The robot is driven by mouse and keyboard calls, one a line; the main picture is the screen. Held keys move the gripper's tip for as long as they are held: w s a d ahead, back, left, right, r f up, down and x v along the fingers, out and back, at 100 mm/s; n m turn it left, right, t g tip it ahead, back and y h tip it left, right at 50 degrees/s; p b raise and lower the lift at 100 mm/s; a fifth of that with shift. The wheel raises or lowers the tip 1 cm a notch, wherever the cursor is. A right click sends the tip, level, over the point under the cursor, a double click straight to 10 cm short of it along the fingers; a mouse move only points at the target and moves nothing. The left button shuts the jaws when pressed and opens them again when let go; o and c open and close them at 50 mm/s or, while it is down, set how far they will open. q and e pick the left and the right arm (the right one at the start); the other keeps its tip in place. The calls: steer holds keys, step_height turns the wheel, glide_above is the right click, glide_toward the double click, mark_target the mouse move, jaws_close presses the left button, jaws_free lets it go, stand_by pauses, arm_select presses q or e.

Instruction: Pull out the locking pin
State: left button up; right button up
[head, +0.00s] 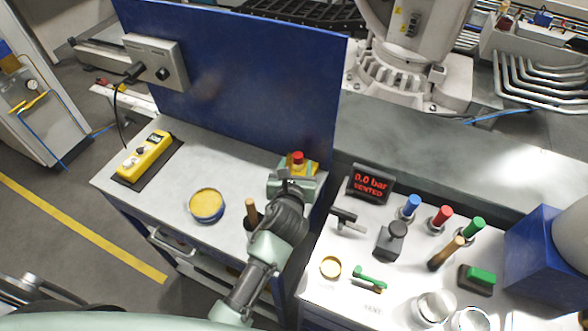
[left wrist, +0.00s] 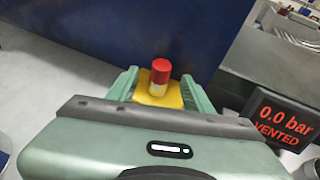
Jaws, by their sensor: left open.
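A red-topped pin (left wrist: 160,73) with a pale lower part stands upright on a yellow block (left wrist: 158,97) in the left wrist view; I take it to be the locking pin. In the head view the red top (head: 297,157) and the yellow block (head: 312,168) show at the table's right end, by the blue panel. My left gripper (head: 294,175) is open, with its green fingers on either side of the yellow block in the picture. Whether they touch it I cannot tell. The pin's lower end is hidden. My right gripper is not in view.
The blue panel (head: 240,80) rises close behind the block. A display (head: 371,184) reading "0.0 bar VENTED" stands to the right. A yellow-topped tin (head: 206,204), a wooden handle (head: 251,212) and a yellow control box (head: 144,156) are on the left table.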

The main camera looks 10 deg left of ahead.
mark_target(297, 160)
arm_select(q)
steer(key=shift+x, duration=2.4)
jaws_close()
